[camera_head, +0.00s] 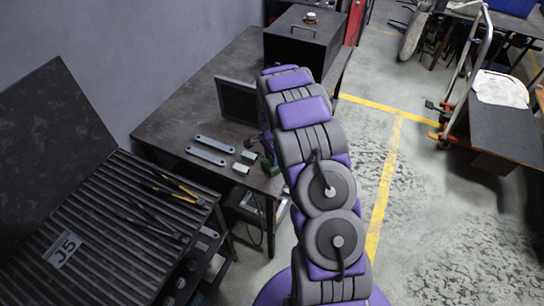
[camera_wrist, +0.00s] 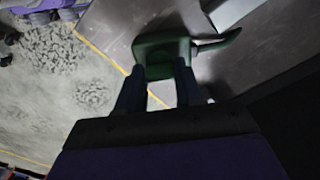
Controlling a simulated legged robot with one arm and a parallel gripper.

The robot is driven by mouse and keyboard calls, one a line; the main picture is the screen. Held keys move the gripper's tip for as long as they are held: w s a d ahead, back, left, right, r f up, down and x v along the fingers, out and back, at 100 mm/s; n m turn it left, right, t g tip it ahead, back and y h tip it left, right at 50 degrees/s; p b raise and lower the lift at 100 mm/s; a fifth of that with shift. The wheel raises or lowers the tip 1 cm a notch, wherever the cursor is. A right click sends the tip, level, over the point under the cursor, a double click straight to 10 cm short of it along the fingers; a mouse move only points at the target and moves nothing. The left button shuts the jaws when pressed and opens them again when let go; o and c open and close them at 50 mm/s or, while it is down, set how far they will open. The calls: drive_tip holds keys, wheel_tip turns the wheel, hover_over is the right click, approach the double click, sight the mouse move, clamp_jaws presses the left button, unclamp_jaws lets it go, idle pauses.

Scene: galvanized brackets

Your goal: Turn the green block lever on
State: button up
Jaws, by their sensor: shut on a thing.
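The green block lever (camera_wrist: 163,48) shows in the wrist view, with a curved green arm (camera_wrist: 218,44) reaching out to the right from its body. My gripper (camera_wrist: 158,78) has its two dark fingers on either side of the body's near part and is shut on it. The fingers hide part of the green body. In the head view a small dark green part (camera_head: 269,164) shows at the workbench's front right edge, beside my arm. My arm hides the gripper there. Whether the lever stands on or off I cannot tell.
The dark workbench (camera_head: 170,125) holds two flat metal brackets (camera_head: 213,144), small metal blocks (camera_head: 248,156), a dark upright panel (camera_head: 237,101) and a black box (camera_head: 300,42). A ribbed bench (camera_head: 95,215) with tools stands at left. Open floor (camera_head: 440,220) lies to the right.

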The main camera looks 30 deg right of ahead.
idle(0.4)
drive_tip(key=o, duration=1.1)
drive_tip(key=shift+c, duration=0.2)
drive_tip(key=shift+r, duration=0.1)
wheel_tip(320, 180, up, 17)
drive_tip(key=p, duration=0.1)
drive_tip(key=s+a+r+n+b, duration=0.1)
drive_tip(key=s+a+r+n, duration=0.35)
drive_tip(key=s, duration=0.45)
drive_tip(key=s+a+r+n+b, duration=0.1)
drive_tip(key=s+a+r+n, duration=0.2)
drive_tip(key=s+a+r, duration=0.45)
drive_tip(key=s+a+f+n+g+b, duration=0.1)
drive_tip(key=s+n, duration=0.3)
drive_tip(key=s, duration=0.7)
drive_tip(key=s+a+f+n+b, duration=0.1)
drive_tip(key=s+a+f+n, duration=0.2)
drive_tip(key=s, duration=0.9)
drive_tip(key=shift+s+a+n+g, duration=0.2)
drive_tip(key=shift+n+g, duration=0.2)
drive_tip(key=shift+n, duration=0.65)
